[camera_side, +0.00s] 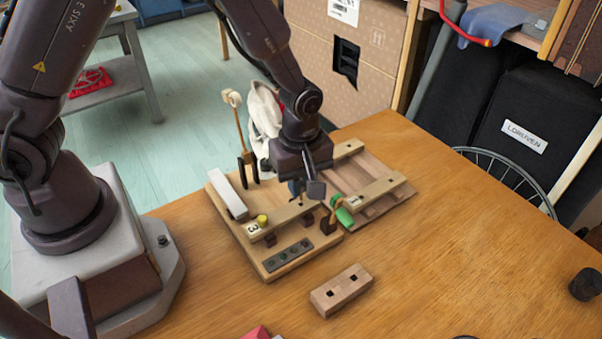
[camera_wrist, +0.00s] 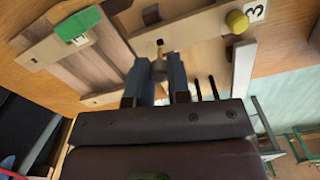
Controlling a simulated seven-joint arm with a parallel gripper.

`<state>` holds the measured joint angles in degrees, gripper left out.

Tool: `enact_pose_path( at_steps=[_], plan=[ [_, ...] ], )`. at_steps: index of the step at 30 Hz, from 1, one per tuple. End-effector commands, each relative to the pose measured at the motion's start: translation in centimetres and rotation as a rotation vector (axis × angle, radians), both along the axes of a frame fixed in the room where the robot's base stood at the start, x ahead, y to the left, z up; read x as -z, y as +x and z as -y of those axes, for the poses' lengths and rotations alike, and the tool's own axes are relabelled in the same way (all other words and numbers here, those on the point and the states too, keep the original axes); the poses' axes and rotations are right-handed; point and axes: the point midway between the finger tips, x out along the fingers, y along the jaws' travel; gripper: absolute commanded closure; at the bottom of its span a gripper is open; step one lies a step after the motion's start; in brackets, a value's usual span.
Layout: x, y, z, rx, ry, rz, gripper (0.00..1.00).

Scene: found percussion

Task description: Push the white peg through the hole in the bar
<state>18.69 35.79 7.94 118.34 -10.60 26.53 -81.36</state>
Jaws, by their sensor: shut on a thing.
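A pale wooden bar (camera_side: 282,219) marked 3 runs across the wooden base, and a yellow peg (camera_side: 262,220) stands at its near end. My gripper (camera_side: 306,189) points down over the bar's far part. In the wrist view my gripper (camera_wrist: 158,63) is shut on a short greyish peg (camera_wrist: 158,69), which looks shaded; I take it as the white peg. Its end is at or just above the hole; I cannot tell whether it has entered.
A second bar with a green piece (camera_side: 343,216) is on the right. A white block (camera_side: 228,195) lies on the base's left side, by an upright mallet (camera_side: 233,98). A block with two holes (camera_side: 341,290) lies in front. The table's right side is mostly clear.

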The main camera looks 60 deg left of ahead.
Motion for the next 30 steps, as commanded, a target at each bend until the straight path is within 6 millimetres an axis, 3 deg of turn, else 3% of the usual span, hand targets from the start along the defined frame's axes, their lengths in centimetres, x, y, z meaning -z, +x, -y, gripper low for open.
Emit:
enact_pose_path(
  at_steps=[30],
  plan=[
    [1.03,0.03,0.0,0.001,0.0,0.0,1.0]
  ],
)
